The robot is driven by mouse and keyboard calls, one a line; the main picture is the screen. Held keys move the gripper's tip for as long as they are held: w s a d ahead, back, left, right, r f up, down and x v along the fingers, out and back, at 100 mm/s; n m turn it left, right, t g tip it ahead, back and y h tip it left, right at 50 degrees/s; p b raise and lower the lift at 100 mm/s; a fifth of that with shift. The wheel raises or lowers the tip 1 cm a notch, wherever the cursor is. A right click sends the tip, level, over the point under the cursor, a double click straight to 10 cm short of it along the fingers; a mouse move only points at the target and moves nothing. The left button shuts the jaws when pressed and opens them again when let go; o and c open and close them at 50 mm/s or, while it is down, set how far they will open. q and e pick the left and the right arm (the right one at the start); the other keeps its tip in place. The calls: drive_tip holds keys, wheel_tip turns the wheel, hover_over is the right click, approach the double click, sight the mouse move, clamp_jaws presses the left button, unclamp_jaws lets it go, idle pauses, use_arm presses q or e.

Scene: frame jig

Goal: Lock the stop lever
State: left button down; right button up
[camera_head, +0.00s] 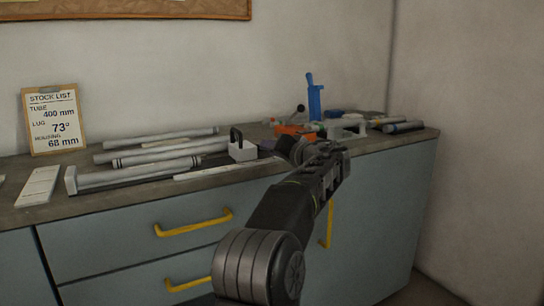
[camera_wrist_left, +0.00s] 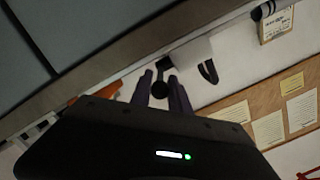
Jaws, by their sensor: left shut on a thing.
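My left gripper (camera_head: 287,147) reaches over the worktop from the front, just right of a white block (camera_head: 243,151) with a black upright handle. In the left wrist view its two fingers (camera_wrist_left: 163,92) stand on either side of a dark round knob (camera_wrist_left: 159,89) on a short stem, which looks like the stop lever's end. The gripper is shut on this knob. The white block (camera_wrist_left: 190,56) shows just beyond the fingers. In the head view the gripper hides the held knob, and the lever's lock position cannot be told. My right gripper is not in view.
White tubes (camera_head: 165,143) lie along the worktop left of the block, one in a long rail. A stock list board (camera_head: 54,120) leans on the wall.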

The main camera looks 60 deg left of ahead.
use_arm(q)
drive_tip(key=shift+w+f, duration=0.1)
drive_tip(key=shift+f, duration=0.05)
drive_tip(key=c, duration=1.5)
unclamp_jaws()
drive_tip(key=d+r, duration=0.1)
drive_tip(key=d, duration=0.6)
drive_tip(key=shift+d, duration=0.4)
